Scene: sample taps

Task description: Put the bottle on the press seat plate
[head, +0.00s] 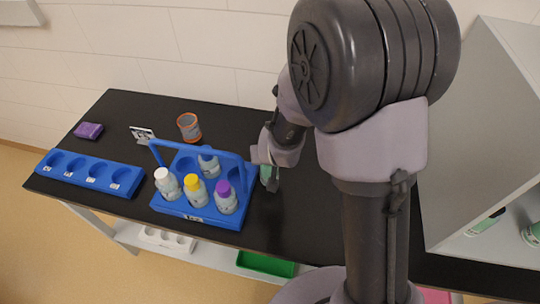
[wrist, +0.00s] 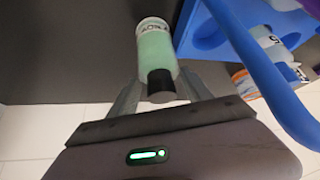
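A green bottle (wrist: 157,47) with a black cap and a white printed band is between the fingers of my gripper (wrist: 160,76) in the wrist view. The fingertips appear to press on both sides of the bottle near its cap. In the head view only a small greenish part of the bottle (head: 266,174) shows below my gripper (head: 272,178), just right of the blue carrier. My arm hides much of this area. I cannot make out a press seat plate in either view.
A blue carrier (head: 197,216) with a tall handle holds several bottles on the black table (head: 108,122). A blue holed rack (head: 92,172), purple block (head: 89,130), small card (head: 142,133) and orange-rimmed jar (head: 189,127) are leftward. A grey cabinet (head: 482,120) stands at right.

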